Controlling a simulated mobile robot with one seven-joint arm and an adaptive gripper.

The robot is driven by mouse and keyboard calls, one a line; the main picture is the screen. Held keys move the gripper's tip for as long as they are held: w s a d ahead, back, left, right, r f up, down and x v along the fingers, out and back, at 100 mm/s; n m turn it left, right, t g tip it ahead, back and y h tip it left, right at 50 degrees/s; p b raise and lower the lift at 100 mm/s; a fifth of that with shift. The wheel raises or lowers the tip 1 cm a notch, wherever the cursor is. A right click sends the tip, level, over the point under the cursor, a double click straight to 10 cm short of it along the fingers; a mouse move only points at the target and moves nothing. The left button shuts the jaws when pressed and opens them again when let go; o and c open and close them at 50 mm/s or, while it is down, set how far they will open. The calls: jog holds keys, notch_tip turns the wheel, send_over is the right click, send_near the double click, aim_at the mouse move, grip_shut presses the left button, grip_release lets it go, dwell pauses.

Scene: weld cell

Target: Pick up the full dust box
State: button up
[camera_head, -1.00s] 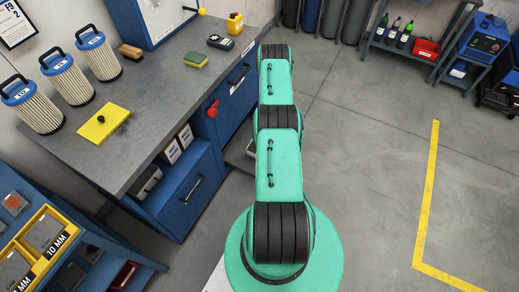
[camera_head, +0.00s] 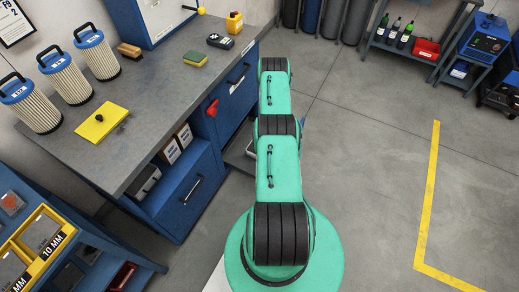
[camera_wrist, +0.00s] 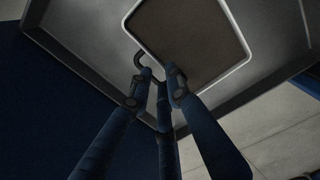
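In the wrist view, a box (camera_wrist: 215,69) with a pale rounded rim is filled nearly flush with dark brown matter, consistent with the full dust box. A bent dark handle (camera_wrist: 139,60) shows at its near left side. My gripper (camera_wrist: 158,86) points at this handle, its blue fingers spread with gaps between the tips. The tips overlap the handle's lower end in the picture; I cannot tell whether they touch it. In the head view my gripper is hidden by my green arm, and a light grey tray-like thing (camera_head: 238,158) shows partly beside the arm.
A grey metal tray or housing (camera_wrist: 85,45) surrounds the box. The blue workbench (camera_head: 150,100) stands left of my arm, holding filter cartridges (camera_head: 65,75) and a yellow plate (camera_head: 101,122).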

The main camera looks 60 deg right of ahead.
jog(key=shift+f, duration=0.15)
jog(key=shift+f+b, duration=0.95)
jog(key=shift+f, duration=1.5)
grip_shut()
